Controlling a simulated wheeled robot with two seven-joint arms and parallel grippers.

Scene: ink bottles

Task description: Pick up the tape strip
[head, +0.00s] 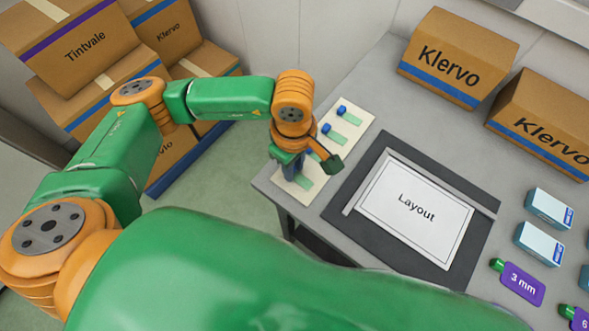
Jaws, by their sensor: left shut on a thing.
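A cream card (357,122) lies at the table's near-left corner. On it are green tape strips with blue tabs: the far strip (354,119), the middle strip (334,136) and the near strip (307,183). My left gripper (294,172) points down over the near end of the card. It is shut on the near tape strip's tab end, which the gripper mostly hides. I cannot tell whether that strip is clear of the card. My right gripper is not in view.
A dark mat with a white Layout sheet (416,212) lies right of the card. Klervo boxes (458,58) stand at the back. Small light-blue boxes (539,244) and a purple 3 mm tag (522,284) are at the right. Cartons (85,45) are stacked left of the table.

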